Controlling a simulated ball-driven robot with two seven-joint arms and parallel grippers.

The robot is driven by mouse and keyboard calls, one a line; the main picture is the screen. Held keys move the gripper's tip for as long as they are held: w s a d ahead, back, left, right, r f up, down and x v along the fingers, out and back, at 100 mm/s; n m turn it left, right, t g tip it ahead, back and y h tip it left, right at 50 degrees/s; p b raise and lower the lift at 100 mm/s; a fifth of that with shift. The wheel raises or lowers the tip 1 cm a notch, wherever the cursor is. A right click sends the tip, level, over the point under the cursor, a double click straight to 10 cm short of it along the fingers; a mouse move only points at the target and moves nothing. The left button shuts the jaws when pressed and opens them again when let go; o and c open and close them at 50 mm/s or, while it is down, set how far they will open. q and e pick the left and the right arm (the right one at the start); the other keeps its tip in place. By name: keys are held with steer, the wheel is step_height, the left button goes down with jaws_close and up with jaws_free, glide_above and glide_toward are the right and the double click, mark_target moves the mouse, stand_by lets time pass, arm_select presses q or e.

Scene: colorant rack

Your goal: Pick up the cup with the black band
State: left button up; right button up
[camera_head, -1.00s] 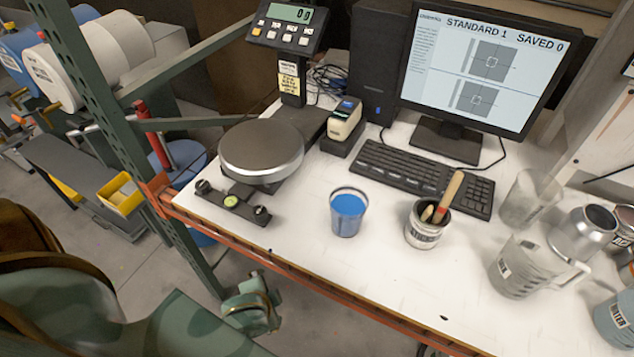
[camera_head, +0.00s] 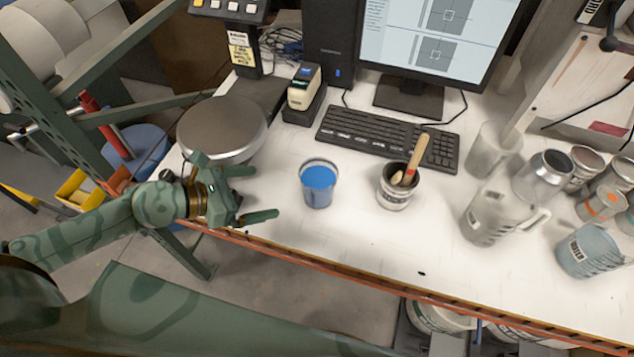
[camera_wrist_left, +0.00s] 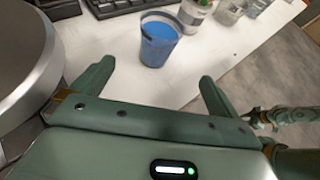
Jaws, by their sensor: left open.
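The cup (camera_head: 319,186) holds blue colorant and stands upright on the white bench, left of the can with the brush. In the left wrist view the cup (camera_wrist_left: 160,40) shows a dark strip near its rim; I cannot clearly make out a black band. My left gripper (camera_head: 264,191) is open and empty, left of the cup and apart from it. In the left wrist view its two fingers (camera_wrist_left: 157,80) are spread, with the cup beyond them. What appears to be my right gripper (camera_wrist_left: 254,117) is small at the right of the wrist view; its jaws are unclear.
A round scale (camera_head: 222,130) stands behind my left gripper. A brush can (camera_head: 395,190), a clear pitcher (camera_head: 490,215) and several cans are to the right. The keyboard (camera_head: 385,138) lies behind the cup. The orange bench edge (camera_head: 330,258) runs in front.

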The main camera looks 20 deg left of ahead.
mark_target(303, 189)
arm_select(q)
steer(key=shift+m, duration=0.3)
steer(key=x, duration=1)
steer(key=shift+d+f, duration=0.1)
steer(key=shift+f, duration=0.45)
steer(key=x, duration=0.2)
steer(key=b+x, duration=0.1)
steer(key=x, duration=0.2)
steer(key=shift+w+f, duration=0.25)
steer(key=shift+f, duration=0.2)
arm_select(e)
steer(key=shift+s+a+f, duration=0.1)
steer(key=shift+s+f, duration=0.05)
steer(key=shift+f, duration=0.55)
arm_select(q)
steer(key=shift+r, duration=0.1)
steer(key=c, duration=1.3)
